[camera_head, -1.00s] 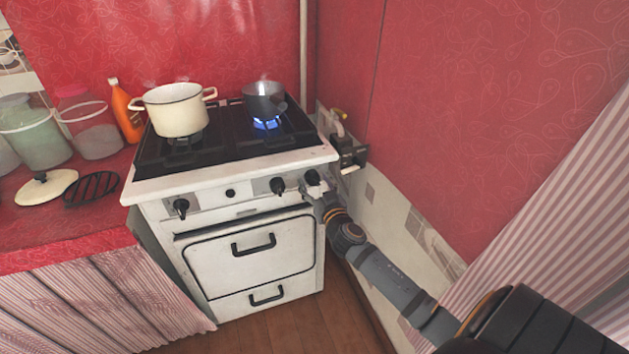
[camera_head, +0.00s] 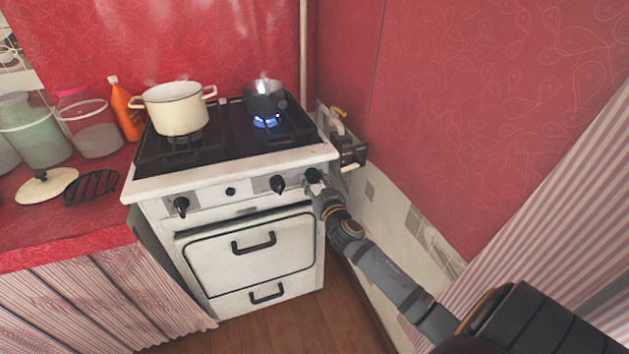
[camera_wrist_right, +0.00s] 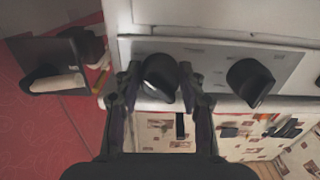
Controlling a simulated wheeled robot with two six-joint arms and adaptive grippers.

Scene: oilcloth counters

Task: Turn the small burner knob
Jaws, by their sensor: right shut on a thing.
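The white stove (camera_head: 250,230) has a front panel with black knobs. The rightmost knob (camera_head: 312,175) is at my right gripper (camera_head: 316,187), which reaches in from the lower right. In the right wrist view this knob (camera_wrist_right: 160,78) sits between the two fingers of my right gripper (camera_wrist_right: 160,88), which is shut on it. A neighbouring knob (camera_wrist_right: 250,82) is just outside the fingers; it also shows in the head view (camera_head: 278,184). A blue flame (camera_head: 266,122) burns under a dark pot (camera_head: 264,97) at the back right. My left gripper is not in view.
A cream pot (camera_head: 176,109) steams on the left burner. Jars (camera_head: 92,128), an orange bottle (camera_head: 126,108) and a lid (camera_head: 46,187) are on the red counter at left. A wall (camera_head: 400,215) rises close to the stove's right side.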

